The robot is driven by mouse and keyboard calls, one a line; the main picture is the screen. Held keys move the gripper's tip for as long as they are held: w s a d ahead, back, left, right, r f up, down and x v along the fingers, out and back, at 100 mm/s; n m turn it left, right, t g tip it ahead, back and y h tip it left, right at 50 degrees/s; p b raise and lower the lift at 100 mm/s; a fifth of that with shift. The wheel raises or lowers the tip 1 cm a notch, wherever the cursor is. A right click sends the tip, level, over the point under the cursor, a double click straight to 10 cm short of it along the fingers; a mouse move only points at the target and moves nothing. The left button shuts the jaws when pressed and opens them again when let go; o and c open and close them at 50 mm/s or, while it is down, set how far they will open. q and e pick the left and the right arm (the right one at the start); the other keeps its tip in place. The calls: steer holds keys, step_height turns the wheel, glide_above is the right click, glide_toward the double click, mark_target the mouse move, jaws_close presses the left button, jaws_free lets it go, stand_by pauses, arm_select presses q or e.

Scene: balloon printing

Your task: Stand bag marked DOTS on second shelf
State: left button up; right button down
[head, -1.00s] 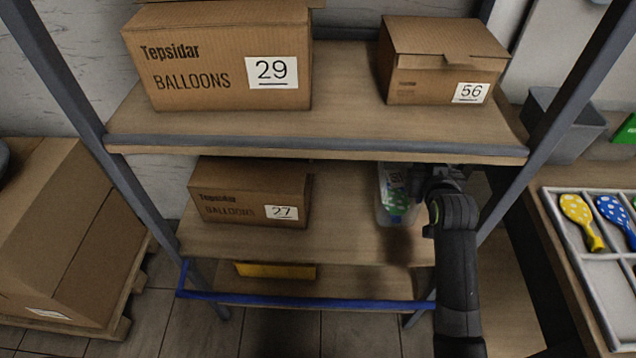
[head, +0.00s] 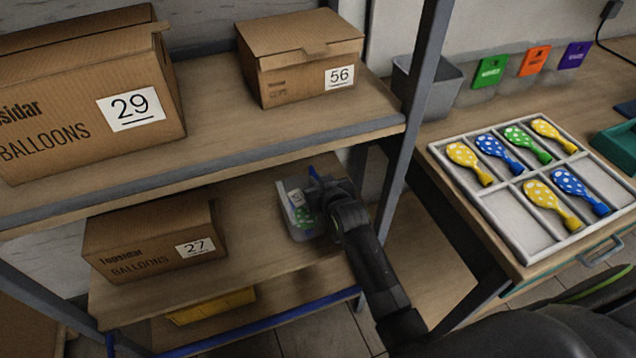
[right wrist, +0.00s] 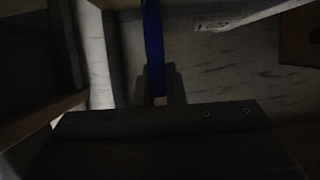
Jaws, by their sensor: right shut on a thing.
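A clear bag (head: 303,223) with a pale label and green contents is at the right end of the second shelf (head: 255,255). It looks upright, with its base at the shelf board; whether it bears weight there I cannot tell. Its label is too small to read. My right gripper (head: 317,180) is at the bag's top right, shut on a blue strip that seems to be the bag's top edge. The right wrist view shows this blue strip (right wrist: 153,45) edge-on between the fingers. My arm hides part of the bag. My left gripper is not in view.
Box 27 (head: 150,240) stands left of the bag, with bare board between. Boxes 29 (head: 90,95) and 56 (head: 300,60) are on the shelf above. A grey post (head: 405,130) is right of my gripper. A balloon tray (head: 515,215) lies on the table at right.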

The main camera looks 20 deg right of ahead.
steer(key=shift+f, duration=0.25)
steer(key=c, duration=1.5)
jaws_free()
steer(key=shift+r, duration=0.1)
steer(key=v, duration=1.2)
steer(key=shift+p, duration=0.4)
